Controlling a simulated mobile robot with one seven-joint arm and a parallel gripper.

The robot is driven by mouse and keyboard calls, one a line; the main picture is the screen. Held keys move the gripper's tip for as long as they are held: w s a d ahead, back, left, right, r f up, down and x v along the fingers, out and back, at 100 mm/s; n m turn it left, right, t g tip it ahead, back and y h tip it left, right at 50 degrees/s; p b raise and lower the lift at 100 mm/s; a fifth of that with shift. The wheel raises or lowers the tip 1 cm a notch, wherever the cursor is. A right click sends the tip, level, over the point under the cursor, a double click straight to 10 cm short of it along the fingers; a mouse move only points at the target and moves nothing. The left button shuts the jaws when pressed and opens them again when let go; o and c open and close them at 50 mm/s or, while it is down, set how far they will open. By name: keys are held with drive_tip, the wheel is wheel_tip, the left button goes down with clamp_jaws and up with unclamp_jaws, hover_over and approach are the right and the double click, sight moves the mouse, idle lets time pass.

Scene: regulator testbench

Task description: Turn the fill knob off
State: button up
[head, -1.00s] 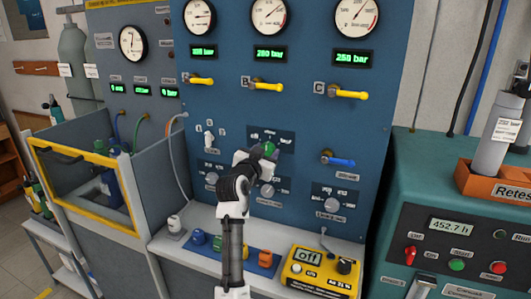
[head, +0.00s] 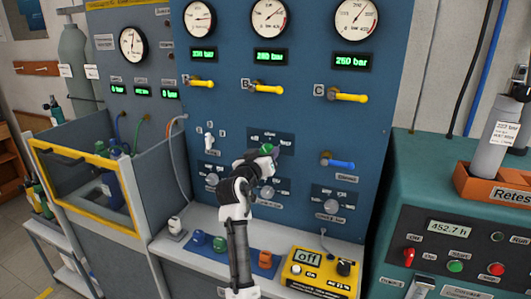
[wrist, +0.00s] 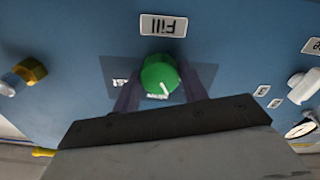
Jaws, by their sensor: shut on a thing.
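The fill knob (wrist: 160,73) is round and green, with a white pointer mark near its lower edge in the wrist view. The Fill label (wrist: 164,25) appears upside down just above it there. My gripper (wrist: 161,86) has its dark fingers on both sides of the knob and is shut on it. In the head view my gripper (head: 266,156) is at the blue panel, and only a little of the green knob (head: 267,148) shows beside it. The scale plate around the knob is partly hidden by the fingers, so I cannot read the setting.
Yellow-handled valves A, B and C (head: 347,95) are above. A blue-handled valve (head: 338,163) is to the right, and a small white lever (head: 209,141) to the left. Grey knobs (head: 331,205) sit below. A yellow box reading "Off" (head: 318,272) stands on the ledge.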

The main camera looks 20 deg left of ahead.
drive_tip(key=n+p, duration=0.2)
drive_tip(key=n, duration=0.3)
drive_tip(key=shift+n, duration=0.7)
drive_tip(key=o, duration=1)
drive_tip(key=shift+s, duration=0.1)
drive_tip(key=s+b, duration=0.4)
drive_tip(key=s, duration=0.9)
drive_tip(key=shift+s+a, duration=0.25)
drive_tip(key=shift+s, duration=0.1)
